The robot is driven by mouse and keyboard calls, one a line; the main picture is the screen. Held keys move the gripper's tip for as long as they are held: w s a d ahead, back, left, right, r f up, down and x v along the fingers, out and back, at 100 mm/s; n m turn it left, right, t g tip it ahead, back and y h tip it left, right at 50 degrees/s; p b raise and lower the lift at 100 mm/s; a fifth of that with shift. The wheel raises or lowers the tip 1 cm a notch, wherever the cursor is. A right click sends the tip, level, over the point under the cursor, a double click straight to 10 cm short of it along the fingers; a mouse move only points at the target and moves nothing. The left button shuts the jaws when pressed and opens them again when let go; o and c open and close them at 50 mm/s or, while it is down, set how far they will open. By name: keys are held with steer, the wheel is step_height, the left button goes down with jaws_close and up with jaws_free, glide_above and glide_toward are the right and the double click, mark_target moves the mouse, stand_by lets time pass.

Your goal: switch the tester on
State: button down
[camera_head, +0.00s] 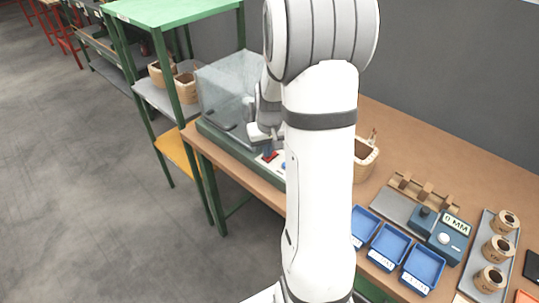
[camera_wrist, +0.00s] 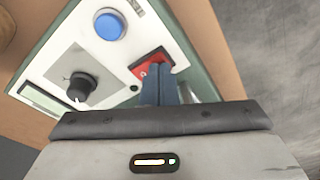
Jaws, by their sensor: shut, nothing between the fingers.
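The tester has a white front panel (camera_wrist: 68,62) on a green base, with a clear box (camera_head: 225,85) behind it in the head view. On the panel are a red switch (camera_wrist: 146,65), a blue button (camera_wrist: 109,25) and a black knob (camera_wrist: 82,84). My gripper (camera_wrist: 162,72) is shut and empty, its fingertips at the red switch and covering part of it. I cannot tell whether they touch it or which way the switch is set. In the head view my gripper (camera_head: 268,154) is over the panel, close to the red switch (camera_head: 271,156).
The tester stands at the left end of a brown workbench (camera_head: 400,140). To the right are blue trays (camera_head: 389,246), a blue device marked 0 MM (camera_head: 441,234) and a grey tray (camera_head: 467,283) with wound coils. A green shelf rack (camera_head: 150,60) stands at the left.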

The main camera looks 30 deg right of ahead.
steer(key=shift+f, duration=0.2)
steer(key=shift+r, duration=0.1)
steer(key=shift+r+p, duration=2.3)
steer(key=shift+r, duration=1.2)
steer(key=shift+a, duration=0.1)
